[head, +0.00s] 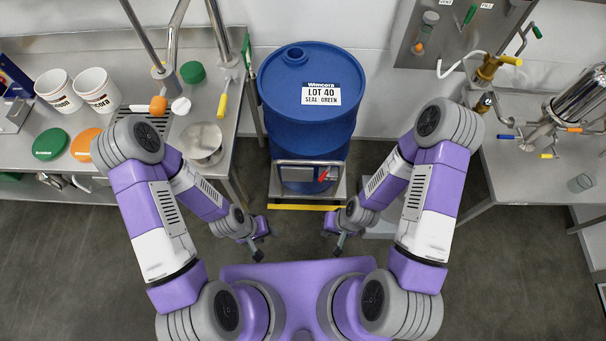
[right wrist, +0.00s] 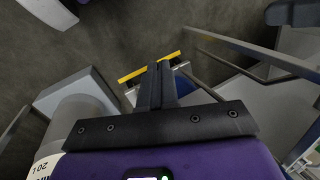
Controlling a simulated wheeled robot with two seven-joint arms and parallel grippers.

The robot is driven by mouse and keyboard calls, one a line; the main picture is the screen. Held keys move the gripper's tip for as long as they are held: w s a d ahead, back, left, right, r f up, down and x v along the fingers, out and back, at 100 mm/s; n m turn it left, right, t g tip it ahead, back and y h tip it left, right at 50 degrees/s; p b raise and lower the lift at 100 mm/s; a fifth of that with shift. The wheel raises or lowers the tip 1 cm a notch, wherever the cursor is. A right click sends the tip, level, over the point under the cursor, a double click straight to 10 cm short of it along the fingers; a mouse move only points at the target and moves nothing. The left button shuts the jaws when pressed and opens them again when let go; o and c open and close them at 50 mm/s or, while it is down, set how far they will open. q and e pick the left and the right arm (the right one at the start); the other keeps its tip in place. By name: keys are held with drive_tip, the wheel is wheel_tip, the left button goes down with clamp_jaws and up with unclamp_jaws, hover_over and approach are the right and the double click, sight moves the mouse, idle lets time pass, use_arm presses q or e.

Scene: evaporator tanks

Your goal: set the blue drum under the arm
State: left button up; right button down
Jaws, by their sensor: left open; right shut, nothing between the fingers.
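The blue drum (head: 308,85) stands upright on a low wheeled trolley (head: 307,164) with a metal handle bar and a red lever (head: 323,174). Its label reads "LOT 40, SEAL: GREEN", and a round opening shows on its lid. My left gripper (head: 257,247) is open and empty, in front of the trolley to the left. My right gripper (head: 339,245) is shut and empty, in front to the right; its closed fingers (right wrist: 158,86) show in the right wrist view. Neither touches the trolley. Steel pipes (head: 172,45) rise over the left bench; I cannot tell which part is the arm.
The left bench (head: 225,115) holds white buckets (head: 98,90), a green lid (head: 50,144) and an orange lid (head: 85,145). The right bench (head: 525,178) carries metal piping. Grey floor is open on both sides of me.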

idle(0.3)
drive_tip(key=c, duration=1.7)
unclamp_jaws()
drive_tip(key=shift+o, duration=1.3)
drive_tip(key=shift+w+a, duration=0.1)
drive_tip(key=shift+w, duration=0.25)
drive_tip(key=shift+o, duration=1)
drive_tip(key=w+m+t, duration=0.1)
drive_tip(key=w+m, duration=0.6)
drive_tip(key=w, duration=0.6)
drive_tip(key=shift+w+a+f+m+y, duration=0.2)
drive_tip(key=shift+a+f+m+y, duration=0.2)
drive_tip(key=shift+a+f, duration=0.05)
drive_tip(key=m+t, duration=0.1)
drive_tip(key=m, duration=0.7)
approach(316, 162)
drive_tip(key=shift+h, duration=0.4)
drive_tip(key=b+x, duration=0.1)
drive_tip(key=x, duration=0.2)
drive_tip(key=b+x, duration=0.1)
drive_tip(key=x, duration=0.4)
drive_tip(key=shift+w+a+f+b, duration=0.1)
drive_tip(key=shift+a+f+b, duration=0.05)
drive_tip(key=shift+a+b, duration=0.25)
